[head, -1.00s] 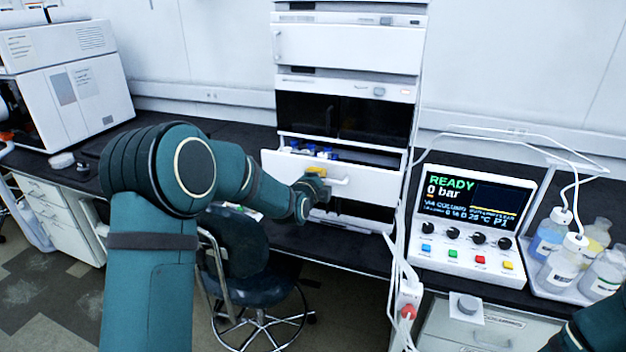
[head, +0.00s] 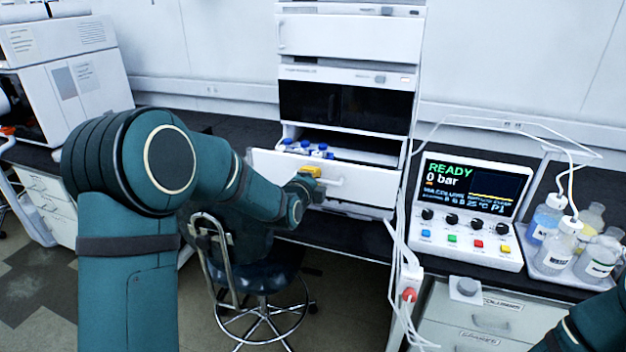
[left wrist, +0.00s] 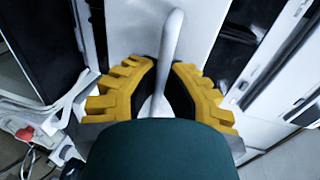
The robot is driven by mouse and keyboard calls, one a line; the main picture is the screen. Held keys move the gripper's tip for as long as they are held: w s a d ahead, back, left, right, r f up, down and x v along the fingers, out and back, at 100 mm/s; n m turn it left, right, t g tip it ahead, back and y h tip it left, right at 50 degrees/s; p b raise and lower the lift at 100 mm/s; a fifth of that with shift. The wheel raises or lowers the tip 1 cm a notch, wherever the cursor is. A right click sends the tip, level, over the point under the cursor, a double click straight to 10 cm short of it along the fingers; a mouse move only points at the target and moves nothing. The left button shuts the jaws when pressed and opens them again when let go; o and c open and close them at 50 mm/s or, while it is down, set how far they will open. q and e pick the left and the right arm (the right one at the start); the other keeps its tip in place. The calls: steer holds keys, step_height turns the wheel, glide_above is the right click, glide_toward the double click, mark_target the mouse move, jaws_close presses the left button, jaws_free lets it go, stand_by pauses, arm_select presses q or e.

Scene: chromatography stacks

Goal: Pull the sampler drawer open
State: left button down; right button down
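The sampler drawer (head: 372,194) is a white-fronted drawer in the instrument stack. It stands pulled out, with several blue-capped vials (head: 306,148) showing inside behind its front. Its white bar handle (head: 335,182) shows at the middle of the front. My left gripper (head: 312,173) is at this handle. In the left wrist view its yellow fingers (left wrist: 163,90) with black pads lie on both sides of the handle (left wrist: 171,42), closed on it. My right gripper is out of view; only part of my right arm shows at the lower right.
A stool (head: 262,275) stands below the drawer, under my left arm. A control box (head: 470,245) reading READY and a tray of bottles (head: 560,285) sit on the bench to the right. White cables (head: 400,260) hang just right of the drawer.

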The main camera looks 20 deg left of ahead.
arm_select(q)
steer(key=c, duration=1)
jaws_free()
steer(key=shift+c, duration=0.2)
steer(key=shift+s, duration=0.1)
steer(key=v, duration=1.1)
steer(key=shift+s, duration=0.35)
